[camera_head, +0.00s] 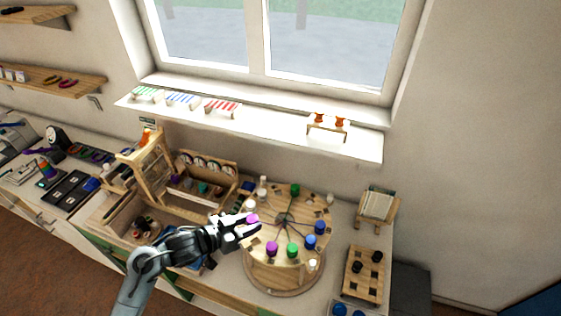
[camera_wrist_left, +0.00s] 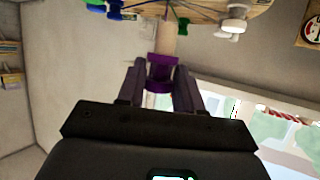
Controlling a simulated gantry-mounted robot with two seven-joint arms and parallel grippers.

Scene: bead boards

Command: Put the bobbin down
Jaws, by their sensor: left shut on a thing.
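My left gripper (camera_head: 246,226) is shut on a purple bobbin (camera_head: 252,218) at the left edge of a round wooden board (camera_head: 283,268). In the left wrist view, the purple bobbin (camera_wrist_left: 160,72) sits between the two fingers (camera_wrist_left: 160,88). A pale wooden cylinder (camera_wrist_left: 165,38) shows right beyond it; whether they are joined is unclear. On the board stand another purple bobbin (camera_head: 271,248), green bobbins (camera_head: 292,250) (camera_head: 295,189), blue bobbins (camera_head: 320,227) and white ones (camera_head: 263,192). Dark threads run from the board's centre. I cannot tell if the held bobbin touches the board. My right gripper is out of view.
A wooden rack with dark pieces (camera_head: 361,275) stands right of the board, with a small wooden stand (camera_head: 377,205) behind it. A wooden frame and box (camera_head: 147,178) stand on the left. The windowsill (camera_head: 265,124) holds striped items and orange spools.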

